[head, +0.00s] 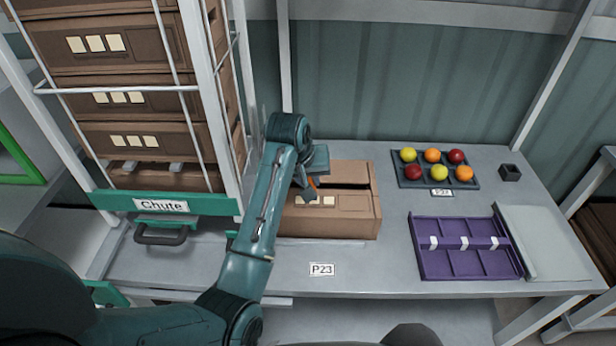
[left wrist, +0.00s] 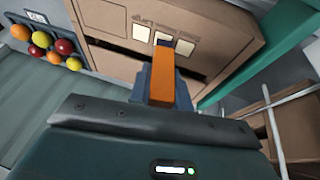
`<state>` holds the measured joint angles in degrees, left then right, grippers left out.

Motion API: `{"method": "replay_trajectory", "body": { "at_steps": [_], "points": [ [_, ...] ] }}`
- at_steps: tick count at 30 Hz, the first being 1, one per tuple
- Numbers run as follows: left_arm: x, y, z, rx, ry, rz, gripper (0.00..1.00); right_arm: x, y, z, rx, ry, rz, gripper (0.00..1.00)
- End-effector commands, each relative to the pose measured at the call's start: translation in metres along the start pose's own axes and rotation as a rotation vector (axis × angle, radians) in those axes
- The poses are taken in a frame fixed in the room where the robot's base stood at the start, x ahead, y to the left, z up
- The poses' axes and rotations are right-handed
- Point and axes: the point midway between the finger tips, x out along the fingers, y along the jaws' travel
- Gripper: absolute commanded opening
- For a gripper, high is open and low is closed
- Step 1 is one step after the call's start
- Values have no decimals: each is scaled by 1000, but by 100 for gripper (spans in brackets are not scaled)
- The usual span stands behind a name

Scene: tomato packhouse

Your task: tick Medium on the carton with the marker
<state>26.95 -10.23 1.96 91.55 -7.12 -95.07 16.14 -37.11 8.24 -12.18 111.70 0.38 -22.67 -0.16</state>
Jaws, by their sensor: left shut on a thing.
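The brown carton (head: 355,222) stands on the bench in the head view, partly behind my left arm. It has a row of pale tick boxes; in the left wrist view the carton (left wrist: 235,25) shows three of them (left wrist: 142,30). My left gripper (head: 308,188) is at the carton's front upper edge, shut on the orange marker (left wrist: 162,75). The marker's far end overlaps the middle box in the left wrist view. I cannot tell whether it touches the carton. The words by the boxes are too small to read. My right gripper is not in view.
A tray of red, orange and yellow tomatoes (head: 436,182), a small dark holder (head: 510,172) and an open purple box (head: 462,268) are on the right. The chute rack (head: 165,205) with stacked cartons stands left. The bench front around the P23 label (head: 321,269) is clear.

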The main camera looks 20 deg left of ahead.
Motion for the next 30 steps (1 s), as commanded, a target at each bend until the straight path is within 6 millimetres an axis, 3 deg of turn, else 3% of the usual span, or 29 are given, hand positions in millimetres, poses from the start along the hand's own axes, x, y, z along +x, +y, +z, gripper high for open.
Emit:
{"method": "replay_trajectory", "body": {
  "at_steps": [30],
  "points": [
    [7, -1, 3, 0, 0, 0, 0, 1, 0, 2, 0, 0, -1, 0]
  ]
}}
